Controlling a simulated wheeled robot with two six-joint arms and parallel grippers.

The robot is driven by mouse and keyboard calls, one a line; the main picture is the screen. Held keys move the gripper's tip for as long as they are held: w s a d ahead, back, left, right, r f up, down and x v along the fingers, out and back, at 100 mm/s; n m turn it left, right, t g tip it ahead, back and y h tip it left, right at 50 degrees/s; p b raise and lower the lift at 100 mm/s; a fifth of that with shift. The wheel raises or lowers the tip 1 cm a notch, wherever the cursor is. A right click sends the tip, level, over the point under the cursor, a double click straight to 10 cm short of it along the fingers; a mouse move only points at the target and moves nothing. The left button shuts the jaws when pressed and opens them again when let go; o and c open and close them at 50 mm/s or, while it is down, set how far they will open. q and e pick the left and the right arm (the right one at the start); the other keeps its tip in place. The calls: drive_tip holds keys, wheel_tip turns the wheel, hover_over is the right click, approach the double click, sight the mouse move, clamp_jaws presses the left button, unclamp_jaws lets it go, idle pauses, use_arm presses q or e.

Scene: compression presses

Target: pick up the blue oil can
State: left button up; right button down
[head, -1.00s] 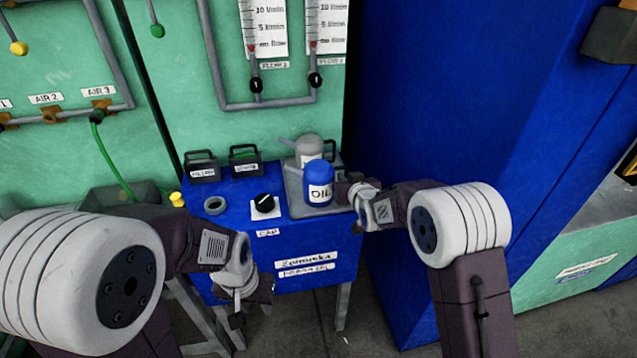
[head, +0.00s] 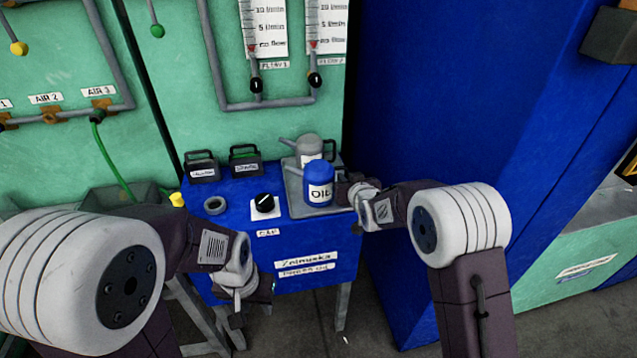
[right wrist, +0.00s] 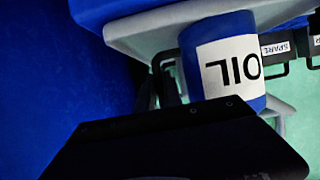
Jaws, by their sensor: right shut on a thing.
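The blue oil can (head: 319,174) with a white OIL label stands upright on a grey tray (head: 297,204) on the blue stand. My right gripper (head: 341,192) reaches it from the right and is shut on it; the fingers are mostly hidden behind the can and wrist. In the right wrist view the blue can (right wrist: 222,62) shows upside down close beyond the dark gripper body. My left gripper (head: 254,292) hangs low at the front left of the stand, away from the can; its fingertips are too unclear to tell open from shut.
A grey can (head: 309,147) with a spout stands just behind the blue one. Two dark labelled boxes (head: 245,160), a grey ring (head: 215,205) and a black knob (head: 264,203) are on the stand. A tall blue cabinet (head: 450,110) stands close on the right.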

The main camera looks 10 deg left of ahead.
wheel_tip(320, 180, up, 10)
drive_tip(key=shift+w+r+p, duration=0.1)
drive_tip(key=shift+p, duration=0.45)
